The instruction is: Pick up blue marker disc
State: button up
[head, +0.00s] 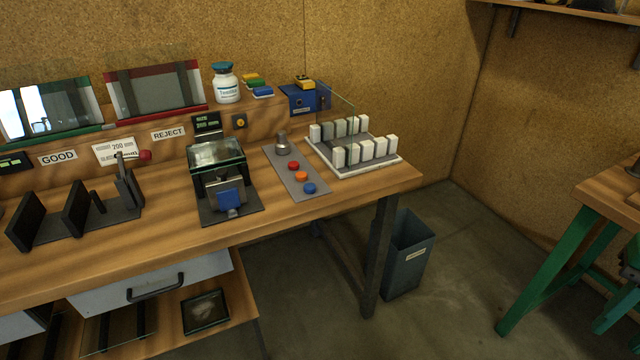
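The blue marker disc (310,187) lies at the near end of a grey strip (283,176) on the wooden workbench. An orange disc (301,176) and a red disc (293,165) lie behind it in a row on the same strip. A grey metal knob-like piece (282,143) stands at the strip's far end. The blue disc is fully visible, with nothing on top of it. My gripper is not in view.
Right of the strip is a white rack with upright white blocks (341,157). Left is a dark fixture with a glass top and a blue part (229,197). The bench (345,195) is bare just in front of the strip. A dark bin (408,254) stands on the floor.

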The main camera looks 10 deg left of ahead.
aim_at(309, 188)
jog(key=i, duration=0.9)
jog(key=u, duration=0.05)
